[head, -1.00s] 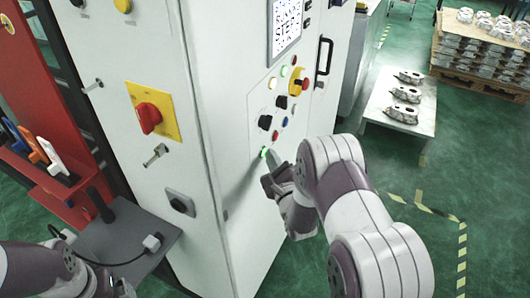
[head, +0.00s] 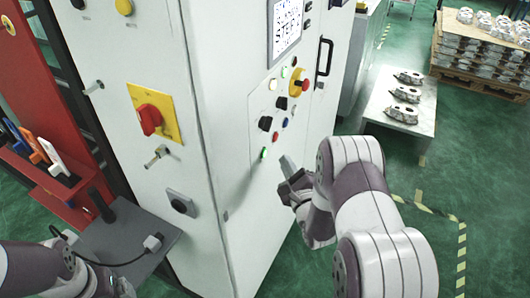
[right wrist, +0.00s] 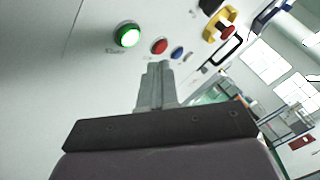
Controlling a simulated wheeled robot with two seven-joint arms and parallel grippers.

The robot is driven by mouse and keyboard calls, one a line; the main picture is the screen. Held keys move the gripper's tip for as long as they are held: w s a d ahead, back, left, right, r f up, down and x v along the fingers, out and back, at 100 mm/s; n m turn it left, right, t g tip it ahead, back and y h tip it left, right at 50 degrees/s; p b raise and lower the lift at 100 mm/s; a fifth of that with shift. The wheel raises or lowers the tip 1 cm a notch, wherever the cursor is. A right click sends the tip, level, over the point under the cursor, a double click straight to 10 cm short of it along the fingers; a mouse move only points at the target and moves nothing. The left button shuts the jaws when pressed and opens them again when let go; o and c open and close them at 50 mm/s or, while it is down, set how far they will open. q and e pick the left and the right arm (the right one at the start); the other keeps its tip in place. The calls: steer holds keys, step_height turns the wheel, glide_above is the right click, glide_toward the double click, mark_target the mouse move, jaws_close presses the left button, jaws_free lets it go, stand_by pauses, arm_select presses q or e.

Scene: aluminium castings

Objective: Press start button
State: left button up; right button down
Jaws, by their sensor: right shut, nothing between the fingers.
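A round green button with a bright white centre (head: 264,153) sits low on the control panel of the white cabinet (head: 232,190). It also shows in the right wrist view (right wrist: 127,36), left of a red button (right wrist: 159,46). My right gripper (head: 287,163) is to the right of the green button, its fingers shut and empty, pointing at the panel. A gap of bare panel shows between fingertips and button. In the right wrist view the closed fingers (right wrist: 157,68) are below and right of the button, which is unobstructed. My left gripper is not visible; only part of my left arm shows.
A red-and-yellow emergency stop (head: 301,84), a black knob (head: 265,123) and several other buttons are on the panel above. A dark handle (head: 324,55) sticks out to the right. A table with castings (head: 375,112) stands behind. A grey shelf (head: 130,236) is at lower left.

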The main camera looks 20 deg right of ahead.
steer(key=shift+s+d, duration=0.75)
steer(key=shift+s, duration=0.1)
steer(key=s+f+n+g, duration=0.7)
steer(key=f+n+g, duration=0.45)
steer(key=n, duration=0.35)
steer(key=s+a+r+n+g+y, duration=0.1)
steer(key=s+a+r+n+g, duration=0.5)
steer(key=s+a+r+n, duration=0.4)
steer(key=a+r+n, duration=0.1)
steer(key=a+n, duration=0.1)
steer(key=shift+s+a+r+y, duration=0.3)
